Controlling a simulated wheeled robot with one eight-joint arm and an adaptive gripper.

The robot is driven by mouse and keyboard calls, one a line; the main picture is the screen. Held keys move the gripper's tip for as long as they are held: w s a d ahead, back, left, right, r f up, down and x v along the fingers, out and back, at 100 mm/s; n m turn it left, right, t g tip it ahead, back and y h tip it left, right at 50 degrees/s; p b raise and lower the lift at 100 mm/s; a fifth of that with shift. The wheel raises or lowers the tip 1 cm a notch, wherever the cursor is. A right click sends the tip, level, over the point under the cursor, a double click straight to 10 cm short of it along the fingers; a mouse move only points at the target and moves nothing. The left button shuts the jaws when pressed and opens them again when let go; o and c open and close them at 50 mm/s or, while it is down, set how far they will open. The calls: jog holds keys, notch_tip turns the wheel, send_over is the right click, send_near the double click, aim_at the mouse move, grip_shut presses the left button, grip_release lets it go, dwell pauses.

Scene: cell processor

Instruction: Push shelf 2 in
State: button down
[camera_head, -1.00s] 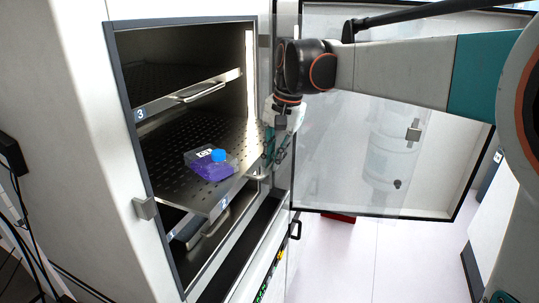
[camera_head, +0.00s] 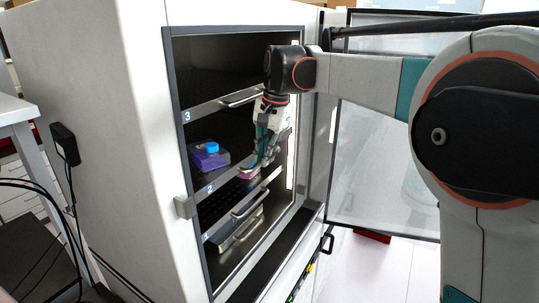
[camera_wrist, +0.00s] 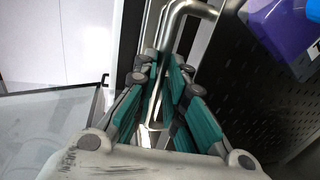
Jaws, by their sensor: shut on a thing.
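Shelf 2 (camera_head: 222,183) is the perforated metal shelf in the middle of the open cabinet, and it also shows in the wrist view (camera_wrist: 262,115). Its front edge lies near the cabinet opening; I cannot tell whether it is fully in. My gripper (camera_head: 260,160) is at the right part of its front. In the wrist view my gripper (camera_wrist: 163,75) is shut on the bent metal handle (camera_wrist: 183,14) of this shelf. A flask (camera_head: 208,155) with purple content and a blue cap stands on shelf 2. My fingers partly hide the handle.
Shelf 3 (camera_head: 213,107) with its handle (camera_head: 242,97) is above. Further handles (camera_head: 250,203) show below. The cabinet frame (camera_head: 183,160) stands close around the shelves. The glass door (camera_head: 385,160) is open on the right, behind my arm.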

jog(key=c, duration=1.7)
grip_release()
jog(key=shift+o, duration=0.2)
notch_tip(320, 180, up, 12)
jog(key=s+d, duration=0.1)
jog(key=d, duration=0.1)
jog(key=shift+s, duration=0.2)
jog(key=shift+f, duration=0.15)
